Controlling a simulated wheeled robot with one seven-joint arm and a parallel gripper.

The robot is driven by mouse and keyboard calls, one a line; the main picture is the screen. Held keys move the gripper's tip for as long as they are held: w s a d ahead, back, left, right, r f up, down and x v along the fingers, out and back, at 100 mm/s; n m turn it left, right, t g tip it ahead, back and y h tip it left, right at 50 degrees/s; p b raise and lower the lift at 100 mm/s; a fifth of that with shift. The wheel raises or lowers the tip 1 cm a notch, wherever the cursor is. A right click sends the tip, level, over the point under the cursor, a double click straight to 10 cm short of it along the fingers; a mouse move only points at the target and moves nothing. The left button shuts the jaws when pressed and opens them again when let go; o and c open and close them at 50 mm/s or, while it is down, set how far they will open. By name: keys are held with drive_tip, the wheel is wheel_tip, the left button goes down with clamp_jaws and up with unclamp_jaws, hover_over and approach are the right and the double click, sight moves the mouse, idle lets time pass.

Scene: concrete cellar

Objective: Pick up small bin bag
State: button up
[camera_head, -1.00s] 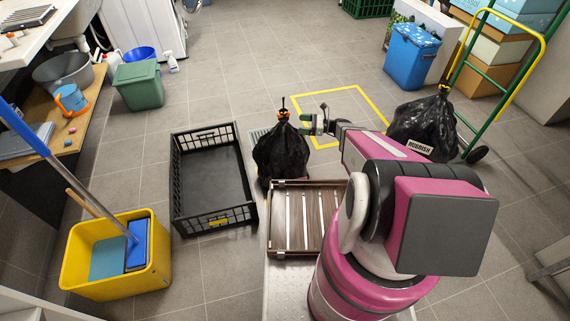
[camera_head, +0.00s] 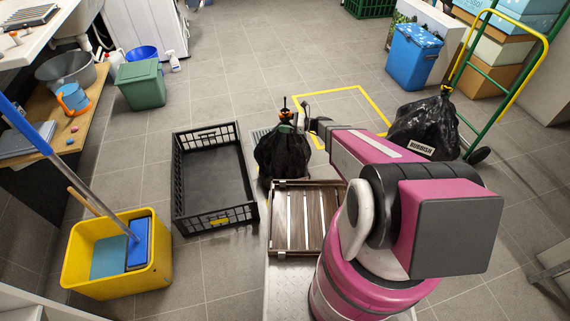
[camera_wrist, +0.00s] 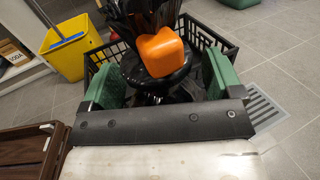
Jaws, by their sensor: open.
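The small black bin bag (camera_head: 281,156) stands on the floor just right of a black crate, its gathered neck upright. An orange tie (camera_wrist: 161,52) closes the neck. My gripper (camera_head: 289,123) is at the bag's neck in the head view, partly hidden by the bag top. In the wrist view my gripper (camera_wrist: 160,80) is open, with one green finger on each side of the neck below the orange tie. I see dark gaps beside the neck, but cannot tell if either finger touches it.
The empty black crate (camera_head: 177,190) is left of the bag. A wooden slatted piece (camera_head: 276,240) is just in front of it. A larger black bag marked RUBBISH (camera_head: 432,125) leans by a green hand truck (camera_head: 493,68). A yellow bucket (camera_head: 150,278) stands front left.

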clamp_jaws()
drive_tip(key=shift+r, duration=0.1)
